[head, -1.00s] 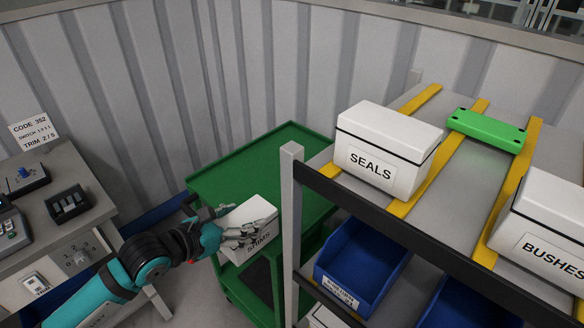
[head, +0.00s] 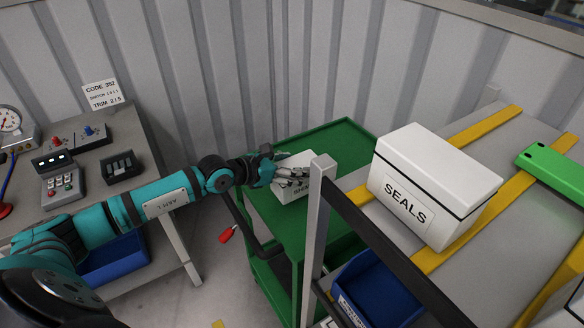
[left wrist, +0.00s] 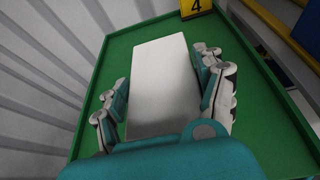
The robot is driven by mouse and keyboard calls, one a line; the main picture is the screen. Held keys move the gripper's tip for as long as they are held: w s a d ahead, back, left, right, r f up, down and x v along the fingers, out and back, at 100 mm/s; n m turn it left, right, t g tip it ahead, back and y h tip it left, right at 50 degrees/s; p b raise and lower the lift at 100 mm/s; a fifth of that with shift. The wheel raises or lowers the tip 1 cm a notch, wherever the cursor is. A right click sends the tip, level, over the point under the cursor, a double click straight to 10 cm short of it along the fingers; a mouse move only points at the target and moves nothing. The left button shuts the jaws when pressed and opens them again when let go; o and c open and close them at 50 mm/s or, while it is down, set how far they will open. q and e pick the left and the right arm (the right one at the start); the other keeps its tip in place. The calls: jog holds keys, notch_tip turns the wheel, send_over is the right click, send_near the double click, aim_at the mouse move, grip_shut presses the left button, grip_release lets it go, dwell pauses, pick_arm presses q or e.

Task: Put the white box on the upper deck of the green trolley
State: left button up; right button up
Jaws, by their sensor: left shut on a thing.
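The white box (head: 296,192), its label partly covered, is between the fingers of my left gripper (head: 284,174), which is shut on it. It is over the upper deck of the green trolley (head: 338,140). In the left wrist view, the white box (left wrist: 162,70) lies between both finger sets of the left gripper (left wrist: 163,98), with the green trolley deck (left wrist: 265,112) around it. I cannot tell whether the box's underside touches the deck. A grey rack post hides part of the trolley and the box's right side. My right gripper is not in view.
The rack post (head: 316,215) stands close to the box's right. The rack holds the SEALS box (head: 432,185), a green block (head: 552,170) and a blue bin (head: 378,292). A control bench (head: 85,180) is at left. The deck's far part is clear.

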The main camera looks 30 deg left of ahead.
aim_at(290, 158)
pick_arm(q)
jog(key=shift+w+a+f, duration=0.15)
jog(key=shift+w+a, duration=0.35)
jog(key=shift+w, duration=0.3)
jog(key=shift+w+a+b, duration=0.35)
jog(key=shift+w+a, duration=0.1)
notch_tip(290, 158, down, 3)
jog(key=shift+r, duration=0.1)
jog(key=shift+f, duration=0.25)
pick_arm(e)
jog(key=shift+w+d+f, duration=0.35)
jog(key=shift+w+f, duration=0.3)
pick_arm(q)
jog(key=shift+f+b, duration=0.15)
jog(key=shift+b, duration=0.15)
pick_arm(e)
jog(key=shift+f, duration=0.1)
pick_arm(q)
jog(key=o, duration=1.7)
jog(key=shift+s, duration=0.1)
